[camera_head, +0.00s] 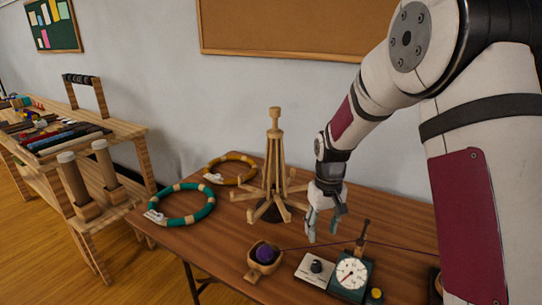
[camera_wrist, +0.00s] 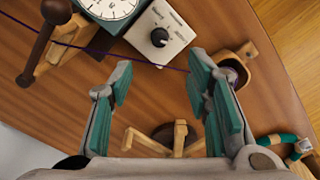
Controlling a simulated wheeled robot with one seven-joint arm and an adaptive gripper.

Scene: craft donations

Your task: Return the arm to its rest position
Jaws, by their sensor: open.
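My arm reaches in from the right in the head view, bent down over the brown table (camera_head: 215,240). My gripper (camera_head: 324,226) points down above the table, and its fingers are apart.
A purple ball in a wooden bowl (camera_head: 252,274) trails a thread rightwards past a green dial device (camera_head: 364,281). Teal (camera_head: 180,220) and yellow (camera_head: 240,181) rings lie left of the stand. A wooden bench (camera_head: 128,131) stands further left. The wall is close behind the table.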

